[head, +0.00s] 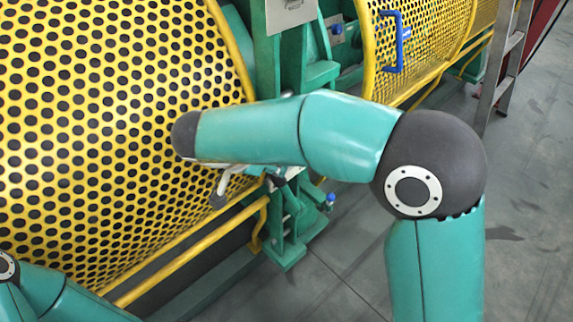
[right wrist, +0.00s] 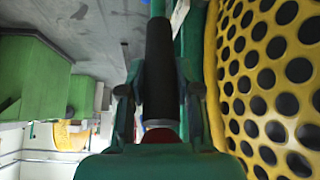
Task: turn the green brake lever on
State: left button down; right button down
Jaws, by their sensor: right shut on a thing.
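The lever's black cylindrical grip (right wrist: 159,65) runs upright through the middle of the right wrist view, with a red part at its lower end. My right gripper (right wrist: 159,95) has one finger on each side of this grip and is shut on it. In the head view my right forearm reaches left across the machine frame and hides most of the gripper and the lever. Only small grey and dark parts show under the forearm, and I cannot tell which belong to the lever. My left arm shows at the lower left edge; its gripper is out of view.
A yellow perforated guard (head: 110,120) fills the left and stands close beside the grip in the right wrist view (right wrist: 270,90). A second guard with a blue handle (head: 397,42) is at the back. A ladder (head: 503,65) stands right. Grey floor (head: 535,190) is clear.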

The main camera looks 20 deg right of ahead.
jog(key=shift+a+f+b, duration=0.25)
jog(key=shift+a+b, duration=0.05)
jog(key=shift+a, duration=0.15)
jog(key=shift+s+a, duration=0.15)
jog(key=c, duration=0.8)
grip_release()
jog(key=shift+a+f, duration=0.1)
jog(key=shift+r, duration=0.25)
jog(key=v, duration=1.1)
jog(key=shift+s+a, duration=0.2)
jog(key=shift+a, duration=0.1)
